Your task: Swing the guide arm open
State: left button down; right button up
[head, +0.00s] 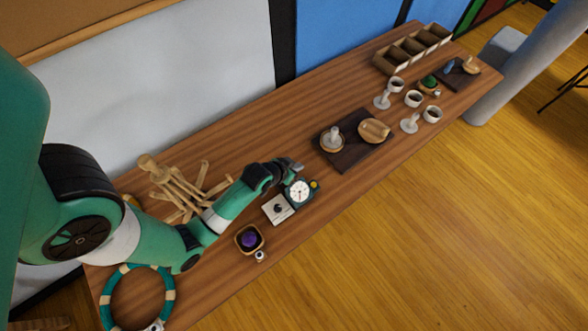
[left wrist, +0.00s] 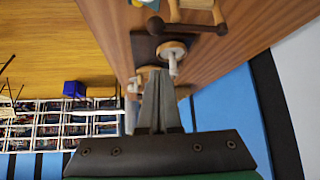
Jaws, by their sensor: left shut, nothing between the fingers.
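My left gripper (head: 297,166) is shut and empty, above the table beside a teal device with a round white dial (head: 299,190). In the left wrist view its fingers (left wrist: 157,74) are together. A dark bar with a ball end (left wrist: 155,26) and a pale wooden frame (left wrist: 196,14) show at that view's top edge. I cannot tell for certain which part is the guide arm. A round wooden piece with a pale peg (head: 332,142) stands on a dark board (head: 352,155), right of the gripper; it also shows in the left wrist view (left wrist: 173,52). My right gripper is out of view.
A jointed wooden figure or frame (head: 175,187) stands close behind my left arm. A white plate with a black knob (head: 278,208) and a bowl with purple contents (head: 249,239) are near the front edge. White cups (head: 413,98) stand farther right.

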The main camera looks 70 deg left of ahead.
pick_arm(q)
jog(key=shift+w+a+f+b, duration=0.1)
jog(key=shift+f+b, duration=0.05)
jog(key=shift+f, duration=1.15)
jog(key=shift+w+f+b, duration=0.1)
jog(key=shift+f+b, duration=0.05)
jog(key=shift+f, duration=1.15)
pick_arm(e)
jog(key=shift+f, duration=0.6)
pick_arm(q)
jog(key=shift+s, duration=0.1)
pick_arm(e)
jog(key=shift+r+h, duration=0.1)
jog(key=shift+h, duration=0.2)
